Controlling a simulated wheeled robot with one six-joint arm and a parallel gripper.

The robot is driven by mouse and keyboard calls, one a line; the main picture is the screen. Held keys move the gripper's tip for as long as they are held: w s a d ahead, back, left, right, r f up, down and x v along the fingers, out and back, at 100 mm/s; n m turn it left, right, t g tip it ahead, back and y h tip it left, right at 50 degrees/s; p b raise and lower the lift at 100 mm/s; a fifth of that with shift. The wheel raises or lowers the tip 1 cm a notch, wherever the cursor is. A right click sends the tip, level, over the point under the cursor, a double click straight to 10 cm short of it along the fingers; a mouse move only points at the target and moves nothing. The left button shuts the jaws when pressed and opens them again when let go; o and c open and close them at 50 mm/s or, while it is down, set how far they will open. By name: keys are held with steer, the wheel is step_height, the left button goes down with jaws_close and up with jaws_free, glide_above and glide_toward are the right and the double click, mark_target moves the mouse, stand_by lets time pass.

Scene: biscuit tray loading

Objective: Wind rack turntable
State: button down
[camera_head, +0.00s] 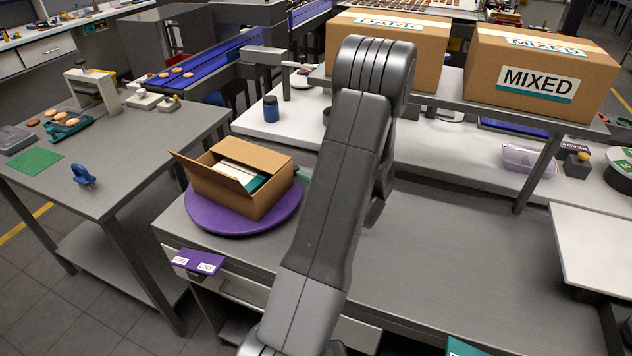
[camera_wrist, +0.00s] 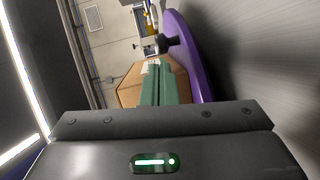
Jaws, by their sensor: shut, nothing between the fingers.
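The purple turntable (camera_head: 205,222) lies on the left part of the grey bench. An open cardboard box (camera_head: 222,195) with white and teal packs inside stands on it. In the wrist view, the turntable (camera_wrist: 205,60) is seen edge-on at the right and the box (camera_wrist: 130,86) is behind the fingers. My gripper's green fingers (camera_wrist: 160,84) are together and empty, pointing towards the box and turntable. Whether they touch either cannot be told. In the head view my arm hides most of the gripper, just right of the turntable.
A purple plate with labels, one reading LOCK (camera_head: 200,262), sits at the bench's front edge below the turntable. Two cardboard boxes, DARK (camera_head: 390,55) and MIXED (camera_head: 540,75), stand on the raised shelf behind. The grey bench top (camera_head: 450,235) right of my arm is clear.

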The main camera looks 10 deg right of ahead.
steer(key=shift+x, duration=1.05)
steer(key=shift+w+r+p, duration=0.15)
steer(key=shift+w+p, duration=0.45)
steer(key=shift+w, duration=0.3)
steer(key=shift+s, duration=0.1)
steer(key=shift+d, duration=0.1)
